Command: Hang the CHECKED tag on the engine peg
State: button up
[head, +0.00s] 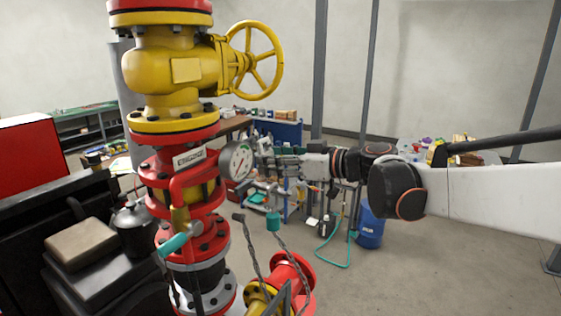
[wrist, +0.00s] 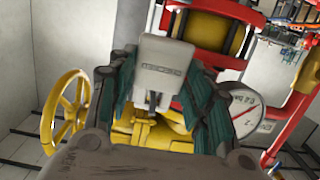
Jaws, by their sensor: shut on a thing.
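My gripper (head: 268,160) reaches in from the right in the head view, with its fingertips close to the pump's gauge. In the wrist view my gripper (wrist: 157,98) has its two dark green finger pads either side of a light grey tag (wrist: 165,62) and is shut on it. The tag has small dark lettering that I cannot read for certain. The tag is not clear in the head view. I cannot make out the engine peg.
A round gauge (head: 236,160) stands beside my fingers and is partly covered by one in the wrist view (wrist: 246,112). A yellow handwheel (head: 262,60) juts out above. Red pipework (head: 178,190) stands close by. Open floor (head: 425,255) lies at the right.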

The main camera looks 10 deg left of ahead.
dwell(0.3)
jog(key=o, duration=1.1)
jog(key=shift+d, duration=0.1)
